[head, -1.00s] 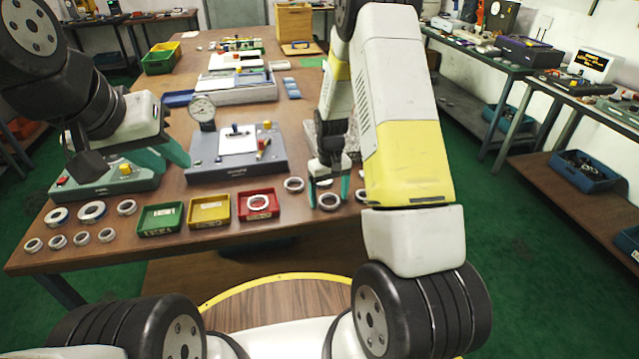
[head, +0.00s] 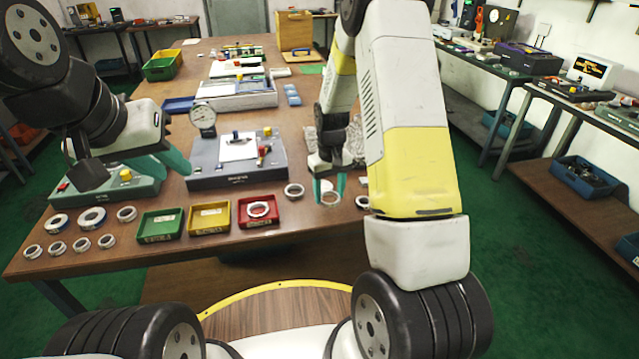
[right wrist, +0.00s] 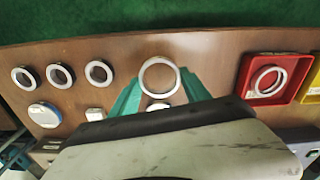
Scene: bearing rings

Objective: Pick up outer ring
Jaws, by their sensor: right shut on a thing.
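My right gripper (head: 329,190) is shut on a silver outer ring (head: 330,204), with a teal finger at each side of it. The ring also shows in the right wrist view (right wrist: 159,60), larger than the rings on the table, and it appears to be held a little above the tabletop. My left gripper (head: 166,163) is open and empty above the green-grey device at the left.
Green (head: 160,237), yellow (head: 209,230) and red (head: 258,222) trays stand along the table's front edge; the red one holds a ring. Several rings lie at the front left. A grey gauge stand (head: 235,180) is behind the trays.

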